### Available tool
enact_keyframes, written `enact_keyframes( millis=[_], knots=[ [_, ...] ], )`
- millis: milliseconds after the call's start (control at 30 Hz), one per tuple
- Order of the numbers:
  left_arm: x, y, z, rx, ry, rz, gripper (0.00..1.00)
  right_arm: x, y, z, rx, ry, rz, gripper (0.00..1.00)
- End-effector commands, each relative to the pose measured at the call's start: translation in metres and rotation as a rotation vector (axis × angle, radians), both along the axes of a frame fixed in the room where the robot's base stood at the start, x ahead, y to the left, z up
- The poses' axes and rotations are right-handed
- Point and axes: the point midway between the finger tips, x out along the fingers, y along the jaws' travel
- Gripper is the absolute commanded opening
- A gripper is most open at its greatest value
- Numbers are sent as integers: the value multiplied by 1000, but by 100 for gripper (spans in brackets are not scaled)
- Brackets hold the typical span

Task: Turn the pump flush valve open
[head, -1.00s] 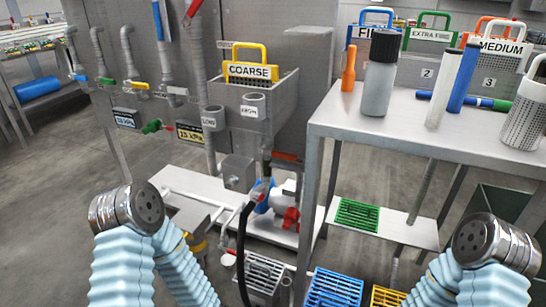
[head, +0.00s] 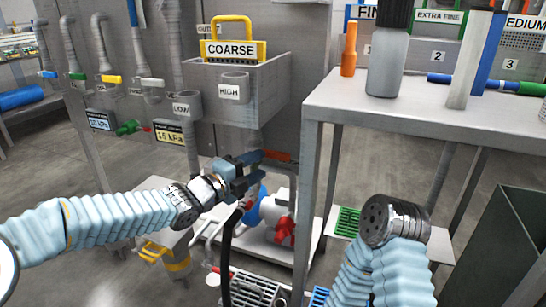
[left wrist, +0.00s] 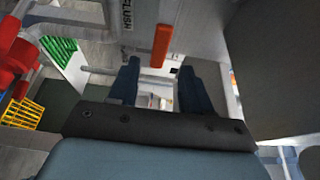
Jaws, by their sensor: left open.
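An orange-red bar handle (head: 278,156) is on the pipework below the cup marked HIGH. In the left wrist view a similar orange bar (left wrist: 160,46) stands beside a panel lettered FLUSH (left wrist: 125,16). My left gripper (head: 256,168) is just left of the handle and near its height. In the left wrist view its two dark fingers (left wrist: 157,85) are apart with nothing between them, and the bar is beyond their tips, apart from them. The blue and red pump (head: 272,212) is below. My right arm shows, but its fingers do not.
A steel table (head: 400,118) with bottles and tubes is at the right. A steel box with a yellow COARSE basket (head: 234,48) is above the left gripper. A black hose (head: 228,258) hangs below it. A dark bin (head: 500,245) is at the lower right.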

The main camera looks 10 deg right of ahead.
Motion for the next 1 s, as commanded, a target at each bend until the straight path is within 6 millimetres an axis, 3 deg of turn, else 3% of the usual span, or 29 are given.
enact_keyframes(
  millis=[100, 300, 500, 767, 1000],
  knots=[
    [15, -24, -1, -2, 5, -1, 49, 0, 0, 1, 0, 0, 0, 38],
    [34, -53, 0, -2, 5, 0, 49, 0, 0, 4, 0, 0, 0, 38],
    [42, -64, -1, -1, 4, 1, 49, 0, 0, 5, -1, -1, 0, 38],
    [43, -64, -1, -1, 4, 2, 49, 0, 0, 5, -1, -1, 0, 38],
    [43, -64, -1, -1, 5, 2, 12, 0, 0, 5, -1, -1, 0, 38]
  ],
)
